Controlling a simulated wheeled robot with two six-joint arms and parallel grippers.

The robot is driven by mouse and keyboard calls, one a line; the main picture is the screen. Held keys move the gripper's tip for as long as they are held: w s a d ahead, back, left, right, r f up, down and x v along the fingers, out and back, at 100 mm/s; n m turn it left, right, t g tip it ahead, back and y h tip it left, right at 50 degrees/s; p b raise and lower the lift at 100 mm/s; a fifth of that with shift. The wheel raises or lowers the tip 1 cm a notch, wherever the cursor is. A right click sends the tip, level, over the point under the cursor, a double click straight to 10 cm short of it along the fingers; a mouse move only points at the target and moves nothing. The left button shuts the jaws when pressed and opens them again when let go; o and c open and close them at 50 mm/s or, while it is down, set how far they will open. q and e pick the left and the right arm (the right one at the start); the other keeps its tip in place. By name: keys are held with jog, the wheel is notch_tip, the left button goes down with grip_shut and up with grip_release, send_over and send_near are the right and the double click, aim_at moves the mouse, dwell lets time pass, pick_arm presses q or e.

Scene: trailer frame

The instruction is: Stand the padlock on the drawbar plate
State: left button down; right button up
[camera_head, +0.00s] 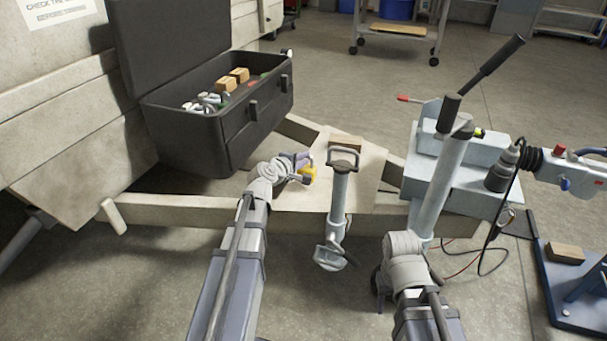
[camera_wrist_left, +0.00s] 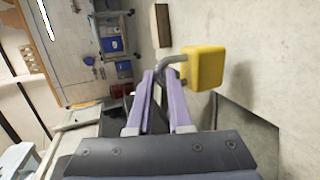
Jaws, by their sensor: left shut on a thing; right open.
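The padlock has a yellow body and a grey shackle. It shows in the head view (camera_head: 310,174) and in the left wrist view (camera_wrist_left: 204,68). My left gripper (camera_head: 302,160) is shut on the shackle with its purple fingers (camera_wrist_left: 160,82); the body sticks out beside the fingertips. The padlock is at the left part of the pale drawbar plate (camera_head: 367,172). A shadow lies on the plate beside it; I cannot tell whether they touch. My right gripper (camera_head: 381,290) is low beside the jack post, mostly hidden behind its own wrist.
A wooden block (camera_head: 346,142) lies at the plate's back edge. The open black toolbox (camera_head: 205,130) is at left. The jack post (camera_head: 440,180) and grey coupling (camera_head: 465,185) are at right.

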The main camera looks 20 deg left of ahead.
aim_at(307, 167)
pick_arm(q)
jog(key=shift+f+b, duration=1.9)
jog(key=shift+r, duration=0.15)
jog(key=c, duration=0.8)
grip_release()
jog(key=shift+c, duration=0.2)
jog(key=p+v, duration=0.4)
jog(key=v, duration=0.8)
